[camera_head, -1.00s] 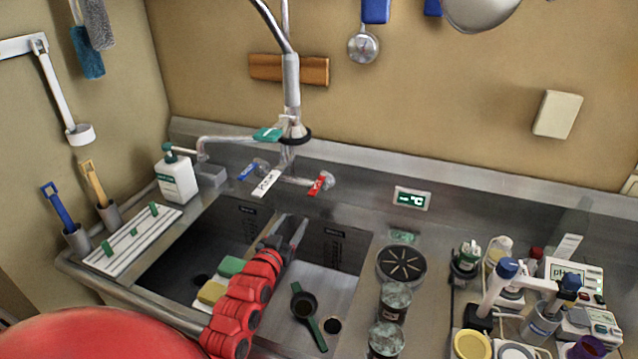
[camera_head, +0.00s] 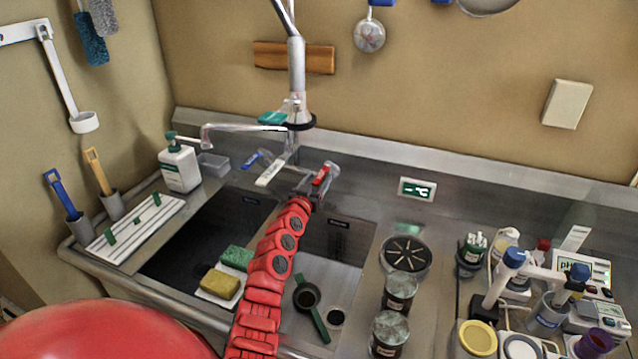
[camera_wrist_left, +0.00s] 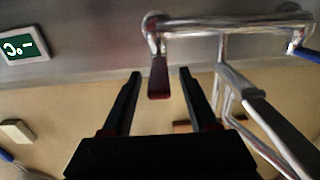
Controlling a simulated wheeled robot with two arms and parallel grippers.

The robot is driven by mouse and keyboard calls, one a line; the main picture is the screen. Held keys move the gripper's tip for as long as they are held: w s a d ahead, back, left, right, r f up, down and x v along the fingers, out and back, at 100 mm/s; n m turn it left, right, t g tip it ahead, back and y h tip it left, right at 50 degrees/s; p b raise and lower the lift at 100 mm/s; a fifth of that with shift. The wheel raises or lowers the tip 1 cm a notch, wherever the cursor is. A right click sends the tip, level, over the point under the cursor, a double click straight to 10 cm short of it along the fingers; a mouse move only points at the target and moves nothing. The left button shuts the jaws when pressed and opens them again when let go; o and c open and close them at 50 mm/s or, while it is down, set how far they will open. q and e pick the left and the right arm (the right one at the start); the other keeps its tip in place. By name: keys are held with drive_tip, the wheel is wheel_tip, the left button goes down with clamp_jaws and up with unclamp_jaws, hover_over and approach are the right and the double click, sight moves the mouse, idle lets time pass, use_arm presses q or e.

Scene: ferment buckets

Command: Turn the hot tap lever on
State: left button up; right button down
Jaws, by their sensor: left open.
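The red hot tap lever (camera_head: 321,175) is on the right end of the wall tap body, behind the sink. It also shows in the left wrist view (camera_wrist_left: 158,78), dark red, hanging between my fingertips. My left gripper (camera_head: 314,188) is open, with one finger on each side of the lever. Gaps show between the lever and both fingers in the wrist view; whether it touches either finger I cannot tell. My right gripper is not in view.
The tap's spout (camera_head: 245,128) and upright pipe (camera_head: 296,70) stand left of the gripper. A temperature display (camera_head: 417,189) is on the wall to the right.

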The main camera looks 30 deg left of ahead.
use_arm(q)
drive_tip(key=shift+w+r, duration=0.1)
drive_tip(key=shift+w, duration=0.35)
clamp_jaws()
idle(1.2)
